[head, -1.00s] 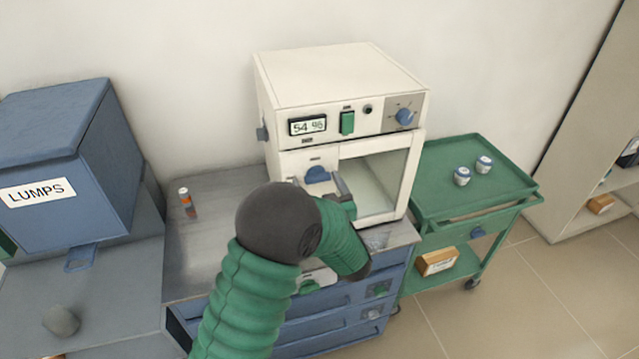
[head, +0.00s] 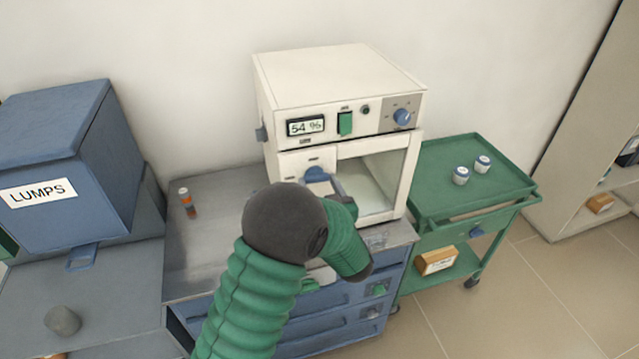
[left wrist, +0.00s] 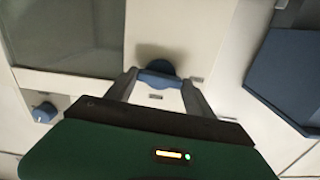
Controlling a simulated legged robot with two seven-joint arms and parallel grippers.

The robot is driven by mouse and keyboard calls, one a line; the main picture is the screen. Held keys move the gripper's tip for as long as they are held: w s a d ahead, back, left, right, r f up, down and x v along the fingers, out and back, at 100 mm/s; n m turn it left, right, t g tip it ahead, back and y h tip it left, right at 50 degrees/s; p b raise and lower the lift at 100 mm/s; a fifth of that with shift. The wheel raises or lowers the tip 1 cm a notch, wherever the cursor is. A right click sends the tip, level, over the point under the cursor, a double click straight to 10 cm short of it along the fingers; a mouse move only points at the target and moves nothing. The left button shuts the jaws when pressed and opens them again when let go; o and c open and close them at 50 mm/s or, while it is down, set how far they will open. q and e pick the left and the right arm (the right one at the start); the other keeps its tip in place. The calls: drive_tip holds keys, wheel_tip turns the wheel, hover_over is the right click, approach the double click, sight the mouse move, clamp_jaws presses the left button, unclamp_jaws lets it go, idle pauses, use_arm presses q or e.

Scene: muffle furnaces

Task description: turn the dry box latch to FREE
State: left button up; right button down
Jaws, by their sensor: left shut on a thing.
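The dry box (head: 340,85) is a white cabinet with a display reading 54 %, a green switch, a blue knob and a glass window in its door. Its blue latch (head: 316,174) is on the door, left of the window. In the left wrist view the latch (left wrist: 158,78) sits between my left gripper's fingers. My left gripper (left wrist: 158,85) is shut on the latch's handle. In the head view the green arm and dark wrist hide part of the gripper and the door's lower left. The small labels by the latch are too small to read. My right gripper is not in view.
A blue bin marked LUMPS (head: 60,175) stands at left. A green cart (head: 440,195) with two jars is at right. Blue drawers (head: 340,310) are below the dry box.

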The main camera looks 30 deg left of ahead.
use_arm(q)
drive_tip(key=m+p, duration=0.3)
drive_tip(key=m, duration=0.1)
drive_tip(key=shift+d+r, duration=0.1)
drive_tip(key=shift+r, duration=0.15)
drive_tip(key=m+p, duration=0.4)
drive_tip(key=m, duration=0.1)
drive_tip(key=m+p, duration=0.3)
drive_tip(key=m, duration=0.1)
drive_tip(key=shift+f+m, duration=0.15)
drive_tip(key=shift+m, duration=0.25)
drive_tip(key=shift+d+f+m+p, duration=0.1)
drive_tip(key=shift+f+m+p, duration=0.1)
drive_tip(key=shift+m+p, duration=1.2)
drive_tip(key=shift+m+b, duration=0.35)
drive_tip(key=shift+m, duration=0.15)
drive_tip(key=o, duration=1.1)
drive_tip(key=shift+o, duration=1.4)
drive_tip(key=shift+w+f, duration=0.1)
drive_tip(key=shift+w, duration=0.05)
